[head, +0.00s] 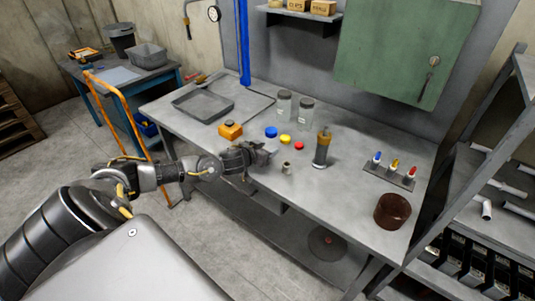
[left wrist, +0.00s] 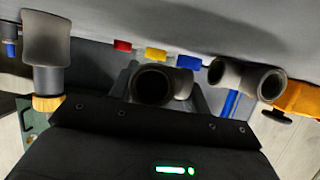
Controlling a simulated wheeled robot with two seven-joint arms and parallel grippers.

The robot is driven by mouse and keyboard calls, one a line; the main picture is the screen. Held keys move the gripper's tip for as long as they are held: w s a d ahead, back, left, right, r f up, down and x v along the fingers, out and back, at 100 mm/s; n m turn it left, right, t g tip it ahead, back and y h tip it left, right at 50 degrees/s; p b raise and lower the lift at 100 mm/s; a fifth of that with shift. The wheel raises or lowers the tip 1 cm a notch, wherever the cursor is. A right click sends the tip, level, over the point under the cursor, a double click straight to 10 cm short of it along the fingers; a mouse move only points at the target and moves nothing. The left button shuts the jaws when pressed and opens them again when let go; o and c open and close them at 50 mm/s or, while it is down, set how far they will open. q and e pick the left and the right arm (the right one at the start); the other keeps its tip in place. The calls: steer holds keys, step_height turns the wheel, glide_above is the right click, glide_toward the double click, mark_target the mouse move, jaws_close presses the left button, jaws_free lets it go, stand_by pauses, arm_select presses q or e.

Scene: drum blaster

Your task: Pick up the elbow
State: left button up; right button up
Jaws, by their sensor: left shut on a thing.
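My left gripper (head: 269,152) is low over the near edge of the grey workbench (head: 350,205), pointing right and slightly away. In the left wrist view a dark grey elbow (left wrist: 153,84) sits between its fingers, its round opening facing the camera. The gripper is shut on it. I cannot tell whether the elbow touches the bench. In the head view the gripper largely hides it. A second grey pipe fitting (left wrist: 246,78) is on the right in the left wrist view. A small grey fitting (head: 286,168) stands just right of the gripper in the head view. My right gripper is not in view.
Blue (head: 271,132), yellow (head: 285,140) and red (head: 299,146) caps lie behind the gripper. An orange container (head: 230,130) is left of them. A canister (head: 321,152) stands to the right. A brown pot (head: 392,211) is at far right. The bench's front middle is bare.

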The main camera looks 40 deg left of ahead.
arm_select(q)
steer(key=s+a+r, duration=0.5)
steer(key=s+r, duration=0.6)
steer(key=s, duration=0.2)
steer(key=s+d+f+m+h, duration=0.1)
steer(key=d+m+h, duration=0.1)
steer(key=d, duration=0.7)
steer(key=s+d+f+m+g+h, duration=0.1)
steer(key=s+d+f+m+h, duration=0.1)
steer(key=d, duration=0.8)
steer(key=s+d+f+m+h, duration=0.1)
steer(key=s+d+m+h, duration=0.1)
steer(key=d, duration=0.7)
steer(key=shift+s+d+f+g+h, duration=0.3)
steer(key=shift+d+f+h, duration=0.1)
steer(key=shift+h, duration=0.1)
